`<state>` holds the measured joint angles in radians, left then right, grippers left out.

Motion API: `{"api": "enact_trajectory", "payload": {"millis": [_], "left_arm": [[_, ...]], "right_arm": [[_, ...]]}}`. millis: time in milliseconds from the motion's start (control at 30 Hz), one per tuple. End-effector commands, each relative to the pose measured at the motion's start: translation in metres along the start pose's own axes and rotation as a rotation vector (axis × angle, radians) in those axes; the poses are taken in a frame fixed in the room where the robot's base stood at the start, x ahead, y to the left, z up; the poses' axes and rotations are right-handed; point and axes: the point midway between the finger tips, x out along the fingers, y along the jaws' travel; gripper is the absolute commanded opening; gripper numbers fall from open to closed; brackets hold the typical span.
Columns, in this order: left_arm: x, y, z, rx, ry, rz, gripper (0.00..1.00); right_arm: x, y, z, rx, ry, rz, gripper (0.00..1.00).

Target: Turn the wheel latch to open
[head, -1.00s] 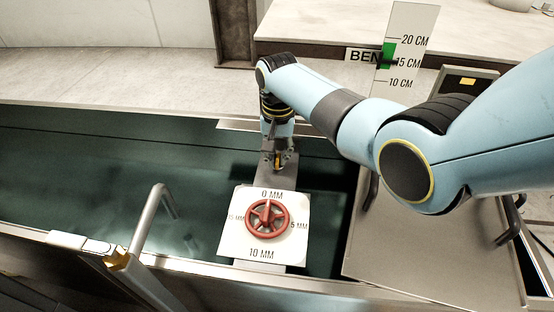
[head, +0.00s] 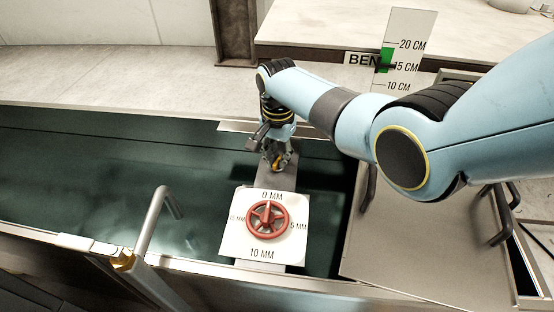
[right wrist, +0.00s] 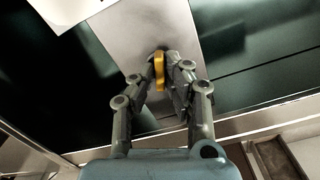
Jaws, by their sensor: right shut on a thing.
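My right gripper (head: 275,157) is above the grey metal plate (head: 289,180), just behind the white dial card. In the right wrist view its fingers (right wrist: 164,60) are closed around a small yellow latch piece (right wrist: 159,72) on the plate. That piece shows only as a small yellow-orange spot between the fingers in the head view (head: 278,164). The red handwheel (head: 267,217) sits on the white card (head: 234,240) marked 0, 5 and 10 MM, in front of the gripper and apart from it. My left gripper is not in view.
A bent metal handle (head: 152,222) stands on the trough's front edge at left. Dark green water or panel surface (head: 90,190) surrounds the plate. A metal lid (head: 430,250) with handles lies at right. A 10–20 CM gauge (head: 411,30) stands at the back.

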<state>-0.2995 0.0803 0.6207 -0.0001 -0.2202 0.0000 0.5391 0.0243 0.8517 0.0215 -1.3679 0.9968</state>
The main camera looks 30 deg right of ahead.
Motion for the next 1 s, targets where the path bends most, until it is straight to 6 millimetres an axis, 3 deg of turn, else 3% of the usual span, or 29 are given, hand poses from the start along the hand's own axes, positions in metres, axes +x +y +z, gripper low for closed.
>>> {"api": "enact_trajectory", "payload": {"millis": [167,433,667,1000], "left_arm": [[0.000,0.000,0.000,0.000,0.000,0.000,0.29],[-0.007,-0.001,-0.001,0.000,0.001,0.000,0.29],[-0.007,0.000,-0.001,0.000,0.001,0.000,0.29],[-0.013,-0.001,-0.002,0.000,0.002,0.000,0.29]], "right_arm": [[0.000,-0.001,0.000,0.003,0.000,-0.001,0.00],[-0.001,0.000,0.000,0.171,0.000,-0.001,0.00],[0.000,0.000,0.000,0.176,0.000,-0.001,0.00],[0.000,0.000,0.000,0.349,0.000,-0.001,0.00]]}}
